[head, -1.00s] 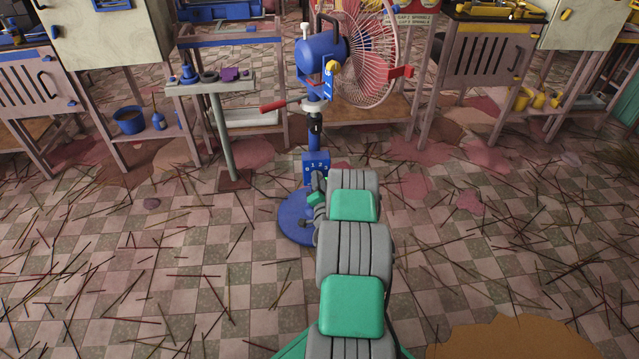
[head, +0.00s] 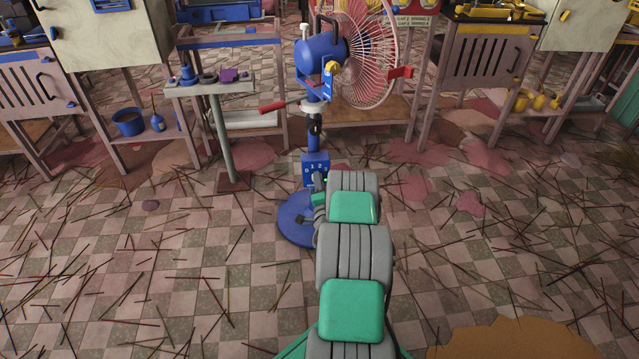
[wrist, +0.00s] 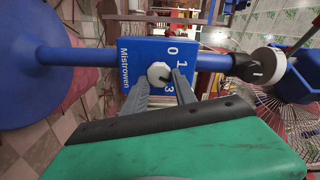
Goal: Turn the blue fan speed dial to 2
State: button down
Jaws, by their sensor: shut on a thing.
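The blue fan (head: 322,56) stands on a blue pole with a round blue base (head: 300,220). In the wrist view the box (wrist: 140,56) lies sideways, with 0, 1 and 3 readable; the 2 is mostly covered by a finger. The speed dial (wrist: 158,73) is a pale round knob with a dark mark on its lower right side; I cannot tell its exact number. My gripper (wrist: 160,80) is shut on the dial, one finger on each side. In the head view my arm hides the dial.
A grey stand (head: 208,86) with small parts is left of the fan. Work tables (head: 490,60) line the back. Thin sticks litter the tiled floor (head: 180,270).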

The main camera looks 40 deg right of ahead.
jog(key=shift+s+d, duration=0.2)
jog(key=c, duration=1.3)
grip_release()
jog(key=shift+d, duration=0.1)
jog(key=o, duration=0.3)
jog(key=shift+w+a, duration=0.15)
jog(key=shift+a, duration=0.15)
jog(key=v, duration=0.7)
jog(key=shift+s+a+p, duration=0.25)
jog(key=shift+s+p, duration=0.05)
jog(key=shift+p, duration=0.15)
